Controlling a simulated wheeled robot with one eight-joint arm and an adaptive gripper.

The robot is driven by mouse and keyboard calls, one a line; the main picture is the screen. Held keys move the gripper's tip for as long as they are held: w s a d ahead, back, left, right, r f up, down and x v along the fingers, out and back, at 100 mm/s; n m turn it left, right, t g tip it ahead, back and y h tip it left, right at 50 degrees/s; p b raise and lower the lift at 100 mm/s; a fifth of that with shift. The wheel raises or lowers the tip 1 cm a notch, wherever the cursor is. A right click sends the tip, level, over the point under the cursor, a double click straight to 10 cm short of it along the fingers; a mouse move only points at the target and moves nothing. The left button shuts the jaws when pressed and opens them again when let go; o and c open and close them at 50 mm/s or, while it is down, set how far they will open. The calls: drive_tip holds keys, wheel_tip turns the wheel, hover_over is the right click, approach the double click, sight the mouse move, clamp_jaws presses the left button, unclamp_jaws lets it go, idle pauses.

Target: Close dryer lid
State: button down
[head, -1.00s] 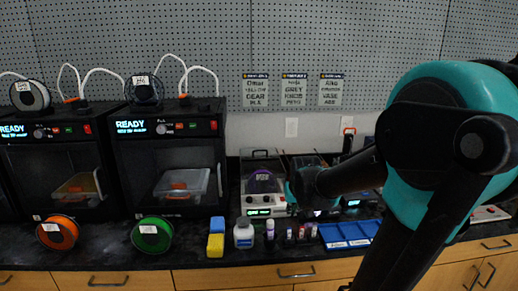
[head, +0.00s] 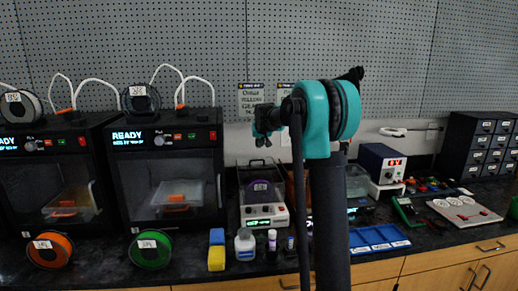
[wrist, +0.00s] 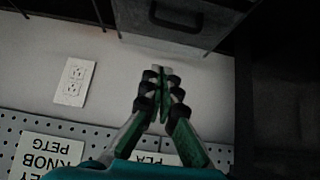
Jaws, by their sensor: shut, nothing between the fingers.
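The dryer (head: 265,222) is a pale box with a lit green display on the counter, holding a purple spool (head: 261,190). Its clear, dark-edged lid (head: 242,172) appears raised at the back, though its exact angle is hard to tell. In the wrist view, which is upside down, a grey panel with a dark handle (wrist: 176,18), seemingly the lid, shows at the top. My gripper (wrist: 161,70) is shut and empty, with its tips apart from the handle in the picture. In the head view my gripper (head: 263,142) is small and dark, just above the lid.
Two black printers (head: 165,175) stand left of the dryer. Small bottles (head: 245,244) and a blue tray (head: 377,239) line the counter front. A power supply (head: 383,163) stands to the right. My arm hides the counter right of the dryer. Pegboard and an outlet (wrist: 74,82) are behind.

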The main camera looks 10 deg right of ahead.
hover_over(259, 165)
drive_tip(key=w, duration=0.3)
wheel_tip(259, 165, down, 6)
drive_tip(key=shift+a+f, duration=0.1)
drive_tip(key=s, duration=0.2)
drive_tip(key=shift+s, duration=0.3)
drive_tip(key=shift+s+f, duration=0.2)
drive_tip(key=shift+s, duration=0.65)
drive_tip(key=s, duration=1.6)
drive_tip(key=shift+s+f, duration=0.15)
drive_tip(key=shift+s, duration=0.15)
drive_tip(key=shift+s, duration=0.1)
